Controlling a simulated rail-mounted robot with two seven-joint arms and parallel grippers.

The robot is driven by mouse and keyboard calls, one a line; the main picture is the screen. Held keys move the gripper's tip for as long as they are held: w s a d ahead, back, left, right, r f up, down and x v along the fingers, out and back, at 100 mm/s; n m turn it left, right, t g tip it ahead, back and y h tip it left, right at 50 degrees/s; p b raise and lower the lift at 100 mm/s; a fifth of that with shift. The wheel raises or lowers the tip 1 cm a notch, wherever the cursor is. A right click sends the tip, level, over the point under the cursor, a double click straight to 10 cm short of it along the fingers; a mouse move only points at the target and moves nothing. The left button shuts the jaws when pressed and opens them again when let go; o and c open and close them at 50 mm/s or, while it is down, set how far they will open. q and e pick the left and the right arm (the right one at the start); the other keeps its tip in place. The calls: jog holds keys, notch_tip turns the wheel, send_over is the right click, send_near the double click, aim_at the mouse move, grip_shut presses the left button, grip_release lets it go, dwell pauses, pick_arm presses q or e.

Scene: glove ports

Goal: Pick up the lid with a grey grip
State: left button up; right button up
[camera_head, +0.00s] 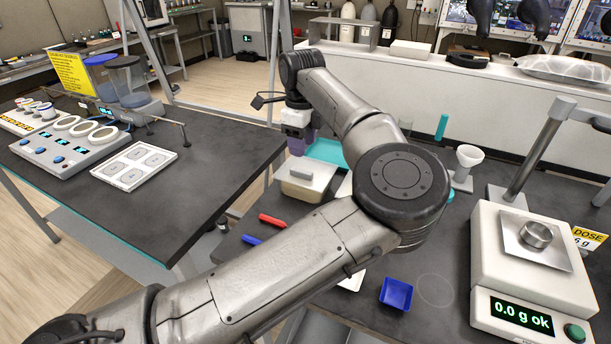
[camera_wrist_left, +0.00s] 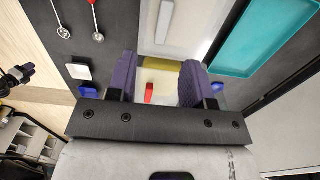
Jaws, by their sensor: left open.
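In the wrist view, a pale panel with a grey bar (camera_wrist_left: 163,20) at the top looks like this lid. My left gripper (camera_head: 297,144) has purple fingers and hangs beside and behind the grip in the head view. Its fingers are spread apart in the wrist view (camera_wrist_left: 158,84), with no lid between them. A small red piece (camera_wrist_left: 148,93) shows in the gap, at a depth I cannot tell. My right gripper is out of view.
A teal tray (camera_wrist_left: 262,38) lies beside the pale panel. A red handle (camera_head: 272,221) and blue handle (camera_head: 251,240) lie in front of the box. A blue tray (camera_head: 396,294) and a scale (camera_head: 530,262) stand to the right. A white funnel (camera_head: 469,157) stands farther back.

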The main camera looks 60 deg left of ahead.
aim_at(301, 170)
pick_arm(q)
notch_tip(301, 170, down, 4)
jog(key=shift+r+b, duration=0.25)
jog(key=shift+b, duration=0.1)
jog(key=f, duration=0.1)
jog(key=f+b, duration=0.1)
jog(key=f, duration=0.1)
jog(key=f+b, duration=0.1)
jog(key=f, duration=0.1)
jog(key=shift+a, duration=0.25)
jog(key=shift+r, duration=0.1)
jog(key=shift+c, duration=1.3)
grip_shut()
